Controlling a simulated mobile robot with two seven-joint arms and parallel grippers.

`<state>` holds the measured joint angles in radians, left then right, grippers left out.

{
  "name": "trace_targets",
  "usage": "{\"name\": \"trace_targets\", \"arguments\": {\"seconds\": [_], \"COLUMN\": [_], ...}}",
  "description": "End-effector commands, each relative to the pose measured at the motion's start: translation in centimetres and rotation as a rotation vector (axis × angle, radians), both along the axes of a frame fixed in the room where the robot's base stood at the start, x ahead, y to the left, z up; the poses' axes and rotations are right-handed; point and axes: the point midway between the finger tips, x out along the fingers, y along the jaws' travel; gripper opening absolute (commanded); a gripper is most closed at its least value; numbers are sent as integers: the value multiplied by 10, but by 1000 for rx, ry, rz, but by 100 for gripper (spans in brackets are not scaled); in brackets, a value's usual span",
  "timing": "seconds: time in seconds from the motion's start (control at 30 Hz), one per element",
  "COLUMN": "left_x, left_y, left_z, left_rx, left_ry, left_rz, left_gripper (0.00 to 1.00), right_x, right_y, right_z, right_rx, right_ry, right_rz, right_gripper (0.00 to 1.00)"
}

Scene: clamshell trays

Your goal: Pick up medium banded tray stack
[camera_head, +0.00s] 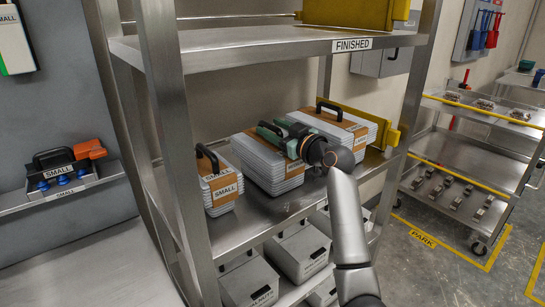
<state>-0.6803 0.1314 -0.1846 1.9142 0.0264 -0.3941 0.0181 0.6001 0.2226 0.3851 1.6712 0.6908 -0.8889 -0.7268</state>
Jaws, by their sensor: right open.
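The middle tray stack (254,159), pale grey trays with a brown band, sits on the steel shelf between two other banded stacks. Its band label is too small to read, and its handle is hidden behind my gripper. My right gripper (268,131), with green parts, is open over the top of this stack. I cannot tell whether its fingers are around the handle or touching the band. My left gripper is not in view.
A smaller stack labelled SMALL (209,202) with a black handle stands to the left. A larger banded stack (363,131) stands close on the right. Steel posts (170,130) and the FINISHED shelf (260,45) frame the space. Lidded grey boxes (297,249) sit below.

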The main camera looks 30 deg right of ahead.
Motion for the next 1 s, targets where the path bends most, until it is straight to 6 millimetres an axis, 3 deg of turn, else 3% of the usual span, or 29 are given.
{"name": "trace_targets", "arguments": {"seconds": [0.3,0.77,1.0], "left_x": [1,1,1], "left_y": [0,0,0], "left_z": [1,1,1], "left_rx": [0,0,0], "left_ry": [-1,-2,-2], "left_rz": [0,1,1], "left_gripper": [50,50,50], "right_x": [4,4,4], "right_y": [1,0,0], "right_z": [0,0,0], "right_rx": [-1,0,-1], "right_ry": [0,0,0], "right_rz": [0,0,0], "right_gripper": [54,2,0]}}
